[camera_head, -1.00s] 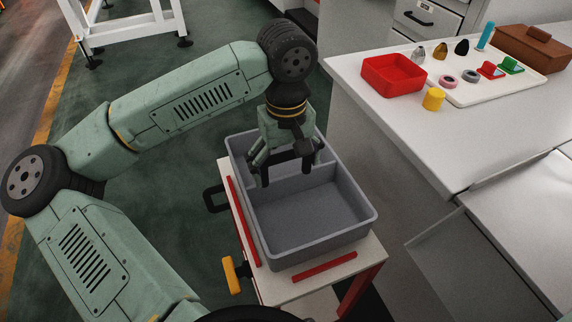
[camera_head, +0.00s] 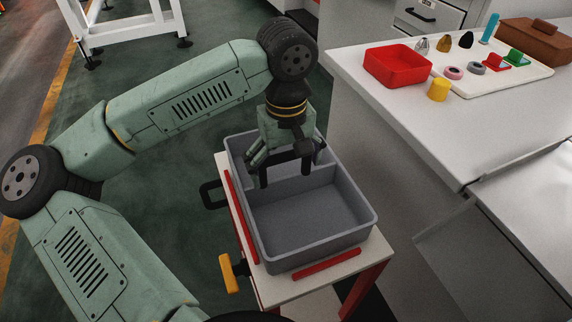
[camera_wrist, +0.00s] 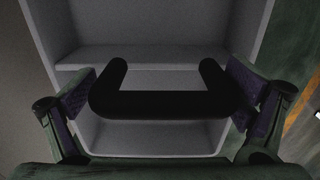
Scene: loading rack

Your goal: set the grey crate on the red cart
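The grey crate (camera_head: 310,258) has a divider and a black handle (camera_head: 300,150) that rises between its compartments. It is level above the pale top of the red cart (camera_head: 375,255), inside the red strips. I cannot tell whether its base touches the top. My gripper (camera_head: 286,170) is over the crate's far half, its fingers on the two ends of the handle. In the wrist view the black handle (camera_wrist: 160,104) spans between the pads of my gripper (camera_wrist: 160,92), and the crate's interior (camera_wrist: 150,137) shows behind it. The crate's underside is hidden.
A white bench (camera_head: 420,130) stands close on the cart's right, with a red bin (camera_head: 398,66), a yellow cylinder (camera_head: 438,90) and a white tray (camera_head: 478,85) of small parts. A yellow lever (camera_head: 229,274) sticks out at the cart's front left. A white stand (camera_head: 135,20) is farther back.

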